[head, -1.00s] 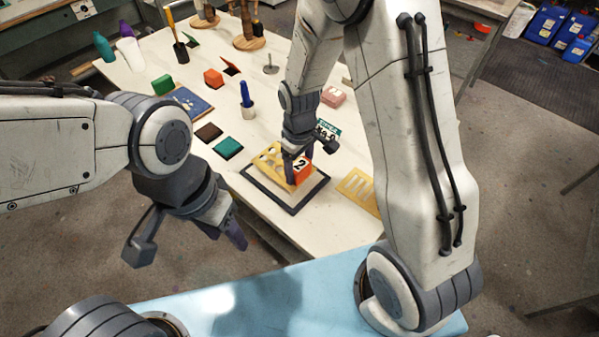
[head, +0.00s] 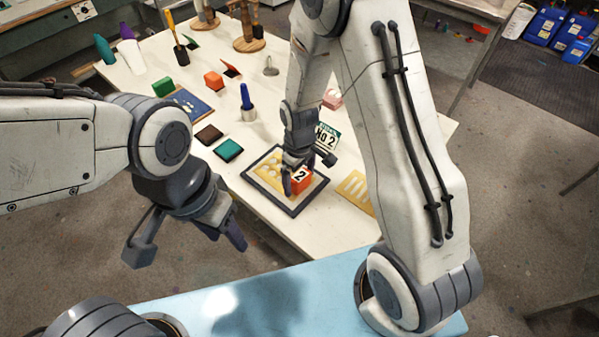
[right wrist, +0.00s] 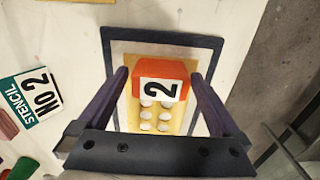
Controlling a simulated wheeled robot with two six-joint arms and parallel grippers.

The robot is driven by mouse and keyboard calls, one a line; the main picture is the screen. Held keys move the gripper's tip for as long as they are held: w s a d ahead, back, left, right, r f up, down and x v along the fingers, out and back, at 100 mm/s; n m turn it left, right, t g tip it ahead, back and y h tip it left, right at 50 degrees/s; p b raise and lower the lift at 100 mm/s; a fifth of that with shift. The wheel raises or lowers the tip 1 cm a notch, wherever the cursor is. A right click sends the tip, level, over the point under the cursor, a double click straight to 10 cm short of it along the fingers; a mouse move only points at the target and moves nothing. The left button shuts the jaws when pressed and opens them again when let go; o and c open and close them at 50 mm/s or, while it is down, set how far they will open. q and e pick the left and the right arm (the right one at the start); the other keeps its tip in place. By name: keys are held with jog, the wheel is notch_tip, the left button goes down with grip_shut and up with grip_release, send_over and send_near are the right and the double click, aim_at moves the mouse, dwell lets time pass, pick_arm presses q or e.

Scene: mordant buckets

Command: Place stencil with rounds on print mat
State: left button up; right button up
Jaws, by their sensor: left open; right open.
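The yellow stencil with round holes (head: 268,173) lies within the dark-framed print mat (head: 291,211) and looks flat. In the right wrist view the stencil (right wrist: 158,122) and the orange block (right wrist: 162,70) lie inside the mat's dark frame (right wrist: 160,37). My right gripper (right wrist: 158,84) is open, with one finger on each side of the block and gaps showing. In the head view my right gripper (head: 292,175) partly hides the stencil. My left gripper (head: 224,236) is open and empty, off the table's front left edge.
A yellow slotted stencil (head: 356,188) lies right of the mat. A "Stencil No 2" card (head: 327,138) stands behind it.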

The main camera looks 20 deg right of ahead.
notch_tip(320, 180, up, 12)
jog(key=b, duration=0.2)
jog(key=s+a+r, duration=0.3)
jog(key=s+a, duration=0.1)
jog(key=s, duration=0.6)
jog(key=s+a+r+y, duration=0.1)
jog(key=s+a+r, duration=0.2)
jog(key=s, duration=0.7)
jog(key=shift+s+a+r, duration=0.15)
jog(key=shift+s+a, duration=0.25)
jog(key=shift+a, duration=0.05)
